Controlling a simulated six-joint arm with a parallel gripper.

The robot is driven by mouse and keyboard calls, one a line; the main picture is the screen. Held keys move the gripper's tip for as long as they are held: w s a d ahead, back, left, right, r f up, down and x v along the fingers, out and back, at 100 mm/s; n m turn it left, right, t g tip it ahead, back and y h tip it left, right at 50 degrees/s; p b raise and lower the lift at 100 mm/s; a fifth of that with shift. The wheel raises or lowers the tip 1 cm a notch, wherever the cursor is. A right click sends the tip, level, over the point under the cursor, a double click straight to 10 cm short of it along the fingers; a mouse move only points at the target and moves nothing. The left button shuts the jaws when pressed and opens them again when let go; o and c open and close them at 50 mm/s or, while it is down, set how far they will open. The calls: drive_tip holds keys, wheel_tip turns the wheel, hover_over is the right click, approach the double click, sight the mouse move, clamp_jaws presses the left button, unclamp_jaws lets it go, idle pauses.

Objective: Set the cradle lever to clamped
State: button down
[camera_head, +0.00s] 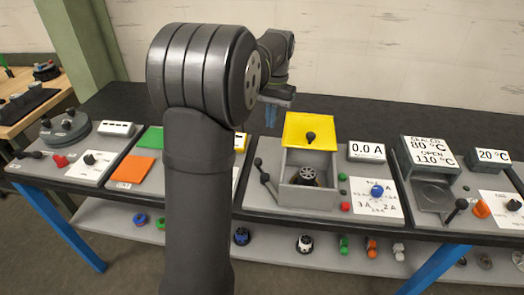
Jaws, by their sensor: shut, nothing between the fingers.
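My gripper (271,115) is small in view, behind my arm's upper links, pointing down above the back of the bench. Its fingers look close together, and I see nothing held. A grey box (310,198) with its yellow lid (309,131) raised stands right of my arm. A dark round part (306,177) sits inside it. A lever with black knobs (264,172) stands at the box's left side, apart from my gripper. No label marks the cradle lever; other black-knobbed levers show at the far left (28,155) and at the right (457,207). I cannot tell which positions mean clamped.
A 0.0 A display (367,152) and a dial panel (376,194) stand right of the box. Green (150,139) and orange (133,170) squares lie left of my arm. My arm hides part of the bench. A lower shelf (275,238) holds several small parts.

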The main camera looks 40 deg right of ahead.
drive_tip(key=w+d+f+m+y, duration=0.1)
drive_tip(key=w+d+f+m, duration=0.2)
drive_tip(key=d+f+m, duration=0.1)
drive_tip(key=shift+w+d+f+y, duration=0.15)
drive_tip(key=shift+d+f+y, duration=0.15)
drive_tip(key=shift+d+f, duration=0.55)
drive_tip(key=shift+d+r, duration=0.15)
drive_tip(key=shift+r, duration=0.05)
drive_tip(key=x, duration=0.9)
drive_tip(key=shift+f, duration=0.2)
drive_tip(key=a, duration=0.3)
drive_tip(key=shift+s+f, duration=0.3)
drive_tip(key=shift+a, duration=0.6)
